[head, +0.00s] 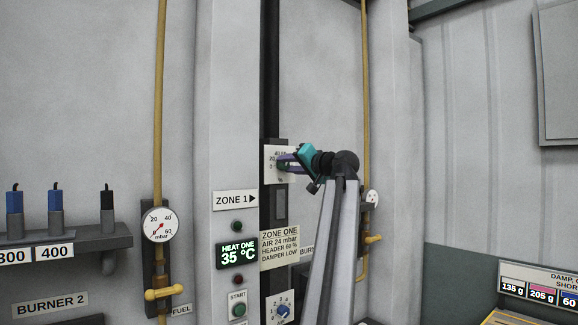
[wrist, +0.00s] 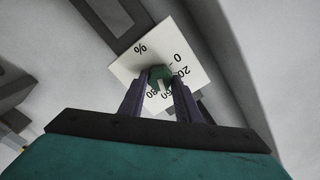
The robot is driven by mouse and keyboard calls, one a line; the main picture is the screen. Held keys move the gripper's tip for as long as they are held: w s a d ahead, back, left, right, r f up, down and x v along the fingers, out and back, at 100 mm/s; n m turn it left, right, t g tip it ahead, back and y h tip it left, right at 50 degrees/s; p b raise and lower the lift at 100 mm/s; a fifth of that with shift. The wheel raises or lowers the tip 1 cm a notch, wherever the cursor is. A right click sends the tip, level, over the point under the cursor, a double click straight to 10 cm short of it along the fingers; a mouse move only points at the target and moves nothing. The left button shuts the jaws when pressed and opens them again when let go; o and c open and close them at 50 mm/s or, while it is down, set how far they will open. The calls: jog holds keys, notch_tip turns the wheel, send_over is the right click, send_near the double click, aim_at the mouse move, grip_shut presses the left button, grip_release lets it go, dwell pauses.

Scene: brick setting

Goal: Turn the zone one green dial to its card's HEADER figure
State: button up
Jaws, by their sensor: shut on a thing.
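The green dial (wrist: 158,76) sits on a white plate (wrist: 128,68) marked in %. The wrist view shows 0, 20, 60 and 80 on it; a finger covers part of the scale. My gripper (wrist: 160,82) is shut on the dial, one dark finger on each side. A pale mark on the dial points down the picture, seemingly near 60 and 80; the exact reading is unclear. In the head view the plate (head: 269,153) is partly behind my gripper (head: 284,163). The zone one card (head: 279,246) reads AIR 24 mbar, HEADER 60 %, DAMPER LOW.
A display (head: 236,254) reads HEAT ONE 35 °C, above a START button (head: 239,310). A blue dial (head: 283,310) sits below the card. A mbar gauge (head: 160,225) and yellow pipe (head: 161,100) are left; another yellow pipe (head: 365,90) runs behind my arm.

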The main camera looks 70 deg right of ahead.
jog(key=o, duration=1.1)
jog(key=shift+c, duration=0.2)
jog(key=shift+s, duration=0.15)
jog(key=b+v, duration=0.4)
jog(key=v, duration=0.9)
jog(key=shift+s, duration=0.3)
jog(key=shift+a+r, duration=0.1)
jog(key=shift+a, duration=0.05)
